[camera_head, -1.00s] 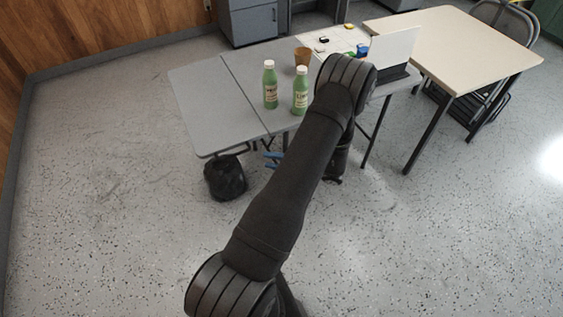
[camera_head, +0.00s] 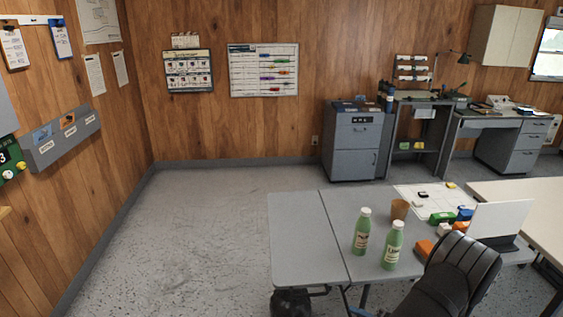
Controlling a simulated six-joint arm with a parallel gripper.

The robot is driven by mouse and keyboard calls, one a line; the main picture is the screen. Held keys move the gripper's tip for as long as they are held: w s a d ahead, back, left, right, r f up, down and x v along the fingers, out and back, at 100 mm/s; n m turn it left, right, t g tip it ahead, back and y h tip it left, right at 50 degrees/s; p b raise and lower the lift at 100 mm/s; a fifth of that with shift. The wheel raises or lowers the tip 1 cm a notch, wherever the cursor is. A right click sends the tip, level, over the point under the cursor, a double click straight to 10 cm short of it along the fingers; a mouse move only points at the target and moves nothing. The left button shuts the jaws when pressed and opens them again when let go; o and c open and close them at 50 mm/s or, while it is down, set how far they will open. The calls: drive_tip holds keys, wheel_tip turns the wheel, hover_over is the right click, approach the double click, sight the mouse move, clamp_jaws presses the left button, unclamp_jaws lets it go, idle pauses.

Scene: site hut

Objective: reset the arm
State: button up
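On the table stand two green bottles with white caps, one on the left (camera_head: 361,236) and one nearer on the right (camera_head: 392,248). A brown cup (camera_head: 399,209) stands behind them.
A white sheet (camera_head: 413,193) with small coloured items and an open laptop (camera_head: 498,221) are on the table's right. A cream table (camera_head: 530,200) stands beyond. A black bag (camera_head: 290,303) is under the near edge. Floor at left is clear.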

drive_tip(key=x, duration=1.7)
drive_tip(key=shift+f, duration=0.15)
drive_tip(key=shift+s, duration=0.1)
drive_tip(key=v, duration=1.7)
drive_tip(key=x, duration=1.7)
drive_tip(key=shift+a+f, duration=0.1)
drive_tip(key=shift+f, duration=0.3)
drive_tip(key=r+v, duration=0.1)
drive_tip(key=v, duration=1.7)
drive_tip(key=m+t+h, duration=0.2)
drive_tip(key=m+h, duration=0.1)
approach(312, 295)
drive_tip(key=w+d, duration=0.1)
drive_tip(key=d, duration=0.1)
drive_tip(key=w+a+f+m+t+h, duration=0.1)
drive_tip(key=w+a+m+t+h, duration=0.3)
drive_tip(key=w+h, duration=0.2)
drive_tip(key=shift+a+f, duration=0.3)
drive_tip(key=shift+f, duration=0.1)
